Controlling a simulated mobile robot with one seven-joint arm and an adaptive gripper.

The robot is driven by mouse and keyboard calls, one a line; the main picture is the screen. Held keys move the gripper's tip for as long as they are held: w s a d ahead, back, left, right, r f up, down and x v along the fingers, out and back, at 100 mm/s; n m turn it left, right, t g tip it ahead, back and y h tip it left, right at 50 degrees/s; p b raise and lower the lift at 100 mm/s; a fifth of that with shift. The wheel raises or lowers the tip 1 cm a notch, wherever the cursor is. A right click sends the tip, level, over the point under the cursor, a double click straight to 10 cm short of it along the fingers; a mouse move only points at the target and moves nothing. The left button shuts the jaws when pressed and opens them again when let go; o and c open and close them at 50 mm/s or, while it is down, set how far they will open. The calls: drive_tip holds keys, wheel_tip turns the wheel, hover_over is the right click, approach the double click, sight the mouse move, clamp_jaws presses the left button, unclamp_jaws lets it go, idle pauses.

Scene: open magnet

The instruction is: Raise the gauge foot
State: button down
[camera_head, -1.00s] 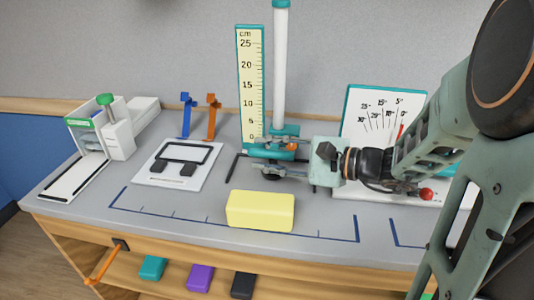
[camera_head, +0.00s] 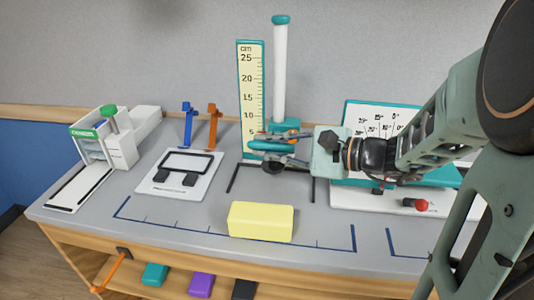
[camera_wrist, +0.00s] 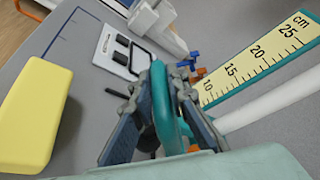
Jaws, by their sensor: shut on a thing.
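The gauge has a yellow cm scale (camera_head: 251,85) edged in teal and a white post (camera_head: 280,75) with a teal cap. The teal gauge foot (camera_head: 272,146) sits low in front of the scale, hiding its lowest marks just below 5. My gripper (camera_head: 275,152) reaches in from the right and is shut on the foot. In the wrist view the teal foot (camera_wrist: 164,110) stands between the two finger pads, touching both. The foot's underside is hidden.
A yellow block (camera_head: 261,221) lies in front of the gauge. A white plate with black parts (camera_head: 180,172), blue and orange hooks (camera_head: 200,125) and a white device (camera_head: 105,140) stand left. An angle-dial board (camera_head: 380,190) with a red knob stands right, under my arm.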

wheel_tip(320, 180, up, 17)
drive_tip(key=p, duration=0.7)
drive_tip(key=shift+p, duration=0.4)
drive_tip(key=c, duration=1.9)
unclamp_jaws()
drive_tip(key=shift+d, duration=0.1)
drive_tip(key=v, duration=1.2)
drive_tip(key=shift+r, duration=0.1)
